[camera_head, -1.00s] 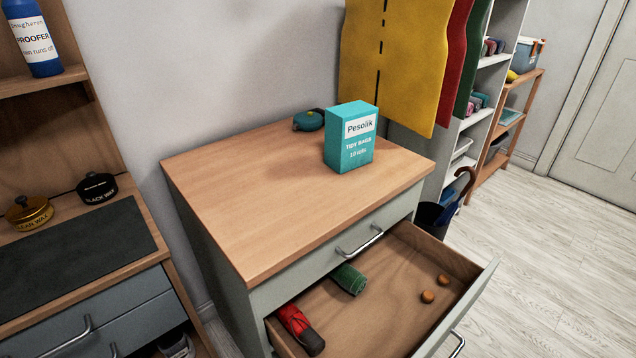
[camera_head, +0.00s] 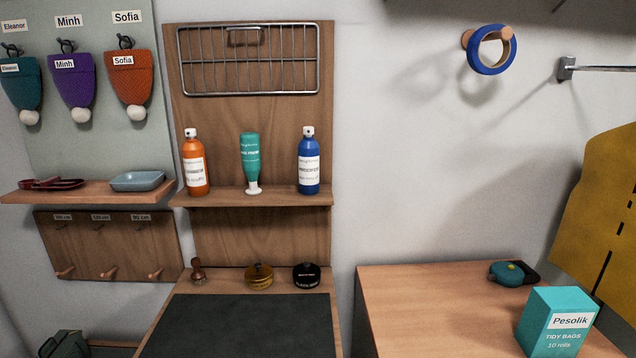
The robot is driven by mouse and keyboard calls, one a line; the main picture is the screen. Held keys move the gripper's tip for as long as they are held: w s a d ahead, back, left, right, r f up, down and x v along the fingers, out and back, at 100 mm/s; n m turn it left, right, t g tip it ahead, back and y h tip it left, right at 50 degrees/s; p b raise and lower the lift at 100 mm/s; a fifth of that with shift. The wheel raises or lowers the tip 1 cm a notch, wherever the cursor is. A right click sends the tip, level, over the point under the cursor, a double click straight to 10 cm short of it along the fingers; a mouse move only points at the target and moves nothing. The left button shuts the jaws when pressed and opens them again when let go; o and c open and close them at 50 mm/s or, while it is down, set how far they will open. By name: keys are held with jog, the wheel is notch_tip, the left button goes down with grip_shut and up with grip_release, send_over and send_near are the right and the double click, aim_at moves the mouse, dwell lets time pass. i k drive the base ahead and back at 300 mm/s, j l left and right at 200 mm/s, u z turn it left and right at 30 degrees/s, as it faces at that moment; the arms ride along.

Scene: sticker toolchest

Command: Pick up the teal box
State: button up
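The teal box (camera_head: 556,322), labelled "Pesolik TIDY BAGS 10 rolls", stands upright on the wooden top of the chest (camera_head: 430,305). It is at the lower right of the head view, and its lower edge is close to the bottom of the picture. A small teal round item (camera_head: 506,273) lies behind it on the same top, beside a dark flat piece. My gripper is not in view.
A bench with a dark mat (camera_head: 240,325) stands left of the chest, with a gold tin (camera_head: 259,276) and a black tin (camera_head: 306,275). Several bottles stand on the shelf (camera_head: 290,200) above. A yellow hanging garment (camera_head: 605,215) is at the right edge. The chest top's left part is clear.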

aim_at(555, 321)
jog(key=l+u, duration=0.2)
jog(key=l, duration=0.25)
jog(key=l+u, duration=0.15)
jog(key=l, duration=0.3)
jog(key=k+l+u, duration=0.2)
jog(key=l, duration=0.25)
jog(key=l+u, duration=0.15)
jog(key=l, duration=0.3)
jog(key=k+l+u, duration=0.2)
jog(key=l, duration=0.25)
jog(key=l+u, duration=0.15)
jog(key=l, duration=0.25)
jog(key=k, duration=0.05)
